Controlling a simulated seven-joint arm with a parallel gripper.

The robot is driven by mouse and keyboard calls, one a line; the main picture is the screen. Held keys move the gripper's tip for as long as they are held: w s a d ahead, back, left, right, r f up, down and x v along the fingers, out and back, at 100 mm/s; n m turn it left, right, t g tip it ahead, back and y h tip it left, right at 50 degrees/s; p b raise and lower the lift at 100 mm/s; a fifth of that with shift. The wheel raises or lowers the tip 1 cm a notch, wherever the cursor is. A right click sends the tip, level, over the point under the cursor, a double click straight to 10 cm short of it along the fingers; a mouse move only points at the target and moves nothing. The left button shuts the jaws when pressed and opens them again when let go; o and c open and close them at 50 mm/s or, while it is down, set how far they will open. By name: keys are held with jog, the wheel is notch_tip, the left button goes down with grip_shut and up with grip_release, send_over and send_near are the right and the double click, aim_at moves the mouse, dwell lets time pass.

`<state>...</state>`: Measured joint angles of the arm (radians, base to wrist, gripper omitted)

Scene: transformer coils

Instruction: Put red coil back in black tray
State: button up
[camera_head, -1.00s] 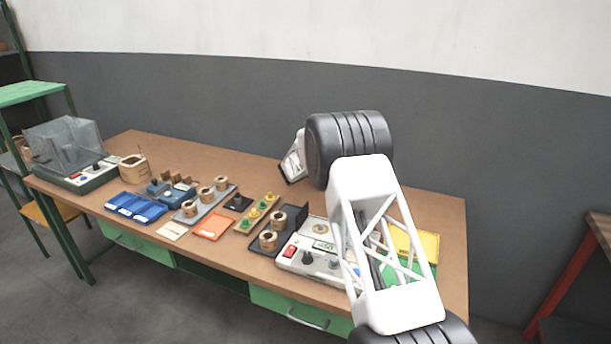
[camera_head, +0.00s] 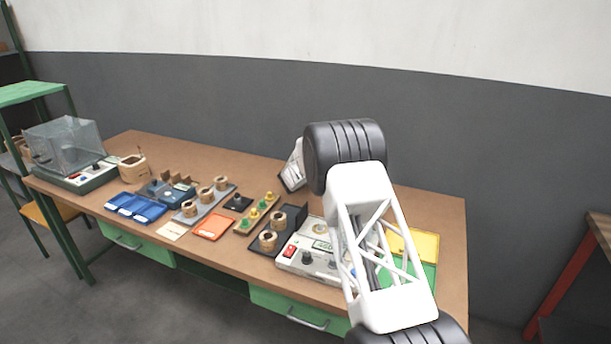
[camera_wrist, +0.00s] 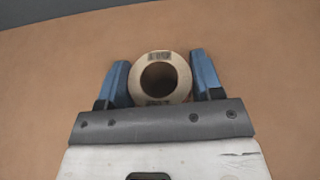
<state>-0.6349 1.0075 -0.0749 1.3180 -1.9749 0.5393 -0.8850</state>
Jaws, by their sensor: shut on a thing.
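My gripper (camera_wrist: 160,82) is shut on a tan, ring-shaped coil (camera_wrist: 160,62) in the wrist view. The coil sits between the two blue fingers with its dark hole facing the camera. In the head view, my fingers and the held coil are hidden behind my arm. The black tray (camera_head: 295,212) lies on the table left of my arm. It holds two tan coils, one near its front (camera_head: 267,241) and one further back (camera_head: 279,220). The tray's back end looks bare.
A grey tester with a red switch (camera_head: 289,251) stands right beside the black tray. A strip with yellow and green pegs (camera_head: 256,215) lies on its left. A grey tray with several coils (camera_head: 228,189) is further left. The table's back (camera_head: 235,160) is clear.

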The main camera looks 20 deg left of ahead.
jog(key=o, duration=1.1)
jog(key=shift+f, duration=0.1)
jog(key=shift+r, duration=0.2)
jog(key=shift+v, duration=5.95)
